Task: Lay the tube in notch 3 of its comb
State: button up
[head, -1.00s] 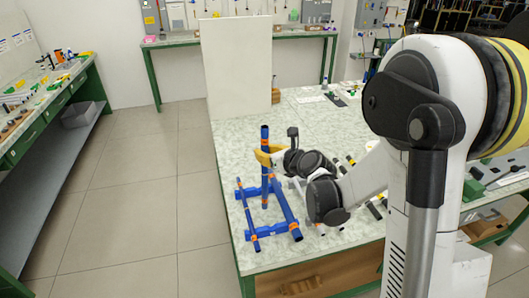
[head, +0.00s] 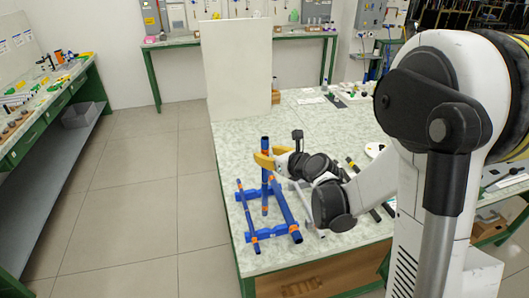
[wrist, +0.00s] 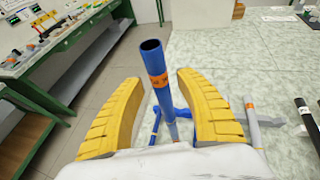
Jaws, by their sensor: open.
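A blue tube (head: 265,178) with orange bands stands upright in the head view, near the table's left side. In the wrist view the tube (wrist: 163,98) rises between the two yellow fingers, its hollow end toward the camera. My gripper (head: 268,160) is open around the tube, with a visible gap on each side in the wrist view. A low blue frame (head: 262,232) with blue bars and orange bands lies around the tube's foot. I cannot tell which part is the comb or notch 3, or what the tube's lower end rests on.
A grey bar with an orange band (wrist: 252,126) and a black rod (wrist: 307,118) lie right of the frame in the wrist view. A tall white panel (head: 238,72) stands behind. The table (head: 240,150) is clear between frame and panel.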

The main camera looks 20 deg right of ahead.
jog(key=p+v, duration=0.2)
jog(key=v, duration=0.8)
jog(key=s+d+r+m+t+h, duration=0.1)
jog(key=d+r+m+t+h, duration=0.25)
jog(key=r+m, duration=0.6)
jog(key=s+d+r+m+t+h, duration=0.15)
jog(key=r+m+h, duration=0.25)
jog(key=r+m, duration=0.55)
jog(key=s+d+f+m+g+h, duration=0.2)
jog(key=s+f+m+g, duration=0.35)
jog(key=m, duration=0.75)
jog(key=s+a+f+m+g+y, duration=0.5)
jog(key=s+a+f+m, duration=0.2)
jog(key=s+a+f, duration=0.3)
jog(key=s, duration=0.3)
jog(key=shift+s+a+f, duration=0.15)
jog(key=shift+s+f, duration=0.15)
jog(key=shift+s, duration=0.05)
